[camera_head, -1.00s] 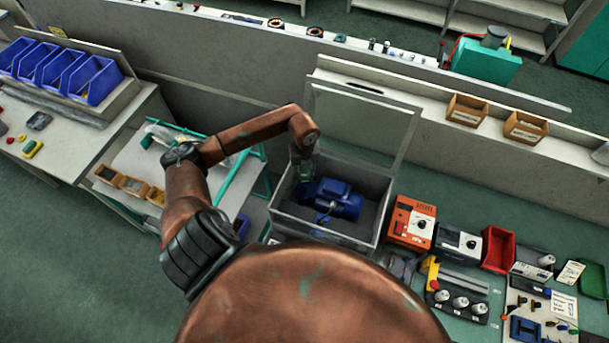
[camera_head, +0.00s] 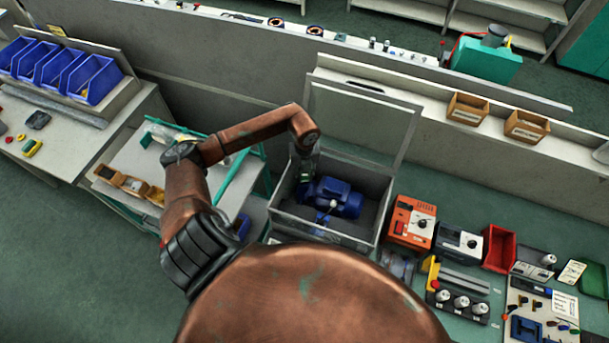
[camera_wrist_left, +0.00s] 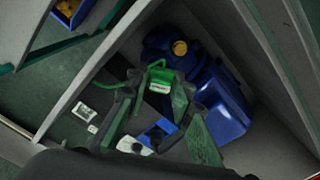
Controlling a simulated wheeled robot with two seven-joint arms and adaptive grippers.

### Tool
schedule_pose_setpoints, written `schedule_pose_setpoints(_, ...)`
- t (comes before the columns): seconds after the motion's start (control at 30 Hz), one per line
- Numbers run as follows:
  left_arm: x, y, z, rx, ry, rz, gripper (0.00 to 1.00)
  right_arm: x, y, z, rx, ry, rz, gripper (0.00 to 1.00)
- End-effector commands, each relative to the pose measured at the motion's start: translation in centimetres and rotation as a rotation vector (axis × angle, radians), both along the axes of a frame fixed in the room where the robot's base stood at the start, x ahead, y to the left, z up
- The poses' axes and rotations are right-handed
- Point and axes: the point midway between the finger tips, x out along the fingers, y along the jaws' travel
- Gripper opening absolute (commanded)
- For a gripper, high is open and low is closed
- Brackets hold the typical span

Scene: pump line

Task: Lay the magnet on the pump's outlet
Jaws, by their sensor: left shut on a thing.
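The blue pump (camera_head: 338,197) lies inside an open grey box (camera_head: 375,237). In the left wrist view the pump (camera_wrist_left: 222,100) shows a round brass-coloured opening (camera_wrist_left: 180,48) near its upper end, which looks like the outlet. My left gripper (camera_head: 304,170) is inside the box's left part, just left of the pump. In the left wrist view its fingers (camera_wrist_left: 158,86) are closed on a small bright green piece with a loop, apparently the magnet (camera_wrist_left: 160,77). The magnet is beside the outlet, apart from it in the picture; its height is unclear. My right gripper is not in view.
The box's raised lid (camera_head: 362,125) stands behind the pump, and its walls surround the gripper. A small blue-and-white part (camera_wrist_left: 158,134) shows below the fingers. An orange instrument (camera_head: 411,222) and a red bin (camera_head: 497,249) stand to the right.

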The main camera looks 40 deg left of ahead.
Motion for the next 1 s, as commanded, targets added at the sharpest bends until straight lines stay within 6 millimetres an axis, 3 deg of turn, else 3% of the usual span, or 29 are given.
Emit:
schedule_pose_setpoints(0.07,0.02,0.01,0.03,0.0,0.0,0.0,0.0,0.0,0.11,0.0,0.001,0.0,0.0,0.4)
schedule_pose_setpoints(0.1,0.02,0.01,0.03,0.0,0.0,0.0,0.24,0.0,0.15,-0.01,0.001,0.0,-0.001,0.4)
schedule_pose_setpoints(0.37,0.01,0.01,0.02,0.001,-0.001,0.0,0.41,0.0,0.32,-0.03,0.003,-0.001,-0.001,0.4)
schedule_pose_setpoints(0.53,0.01,0.01,0.01,0.0,0.0,0.0,0.41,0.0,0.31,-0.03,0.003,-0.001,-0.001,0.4)
schedule_pose_setpoints(0.63,0.0,0.01,0.0,0.0,0.0,0.0,0.47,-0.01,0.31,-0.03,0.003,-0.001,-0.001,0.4)
schedule_pose_setpoints(1.0,0.01,0.01,0.28,0.001,-0.001,0.0,0.47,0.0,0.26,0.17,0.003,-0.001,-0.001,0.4)
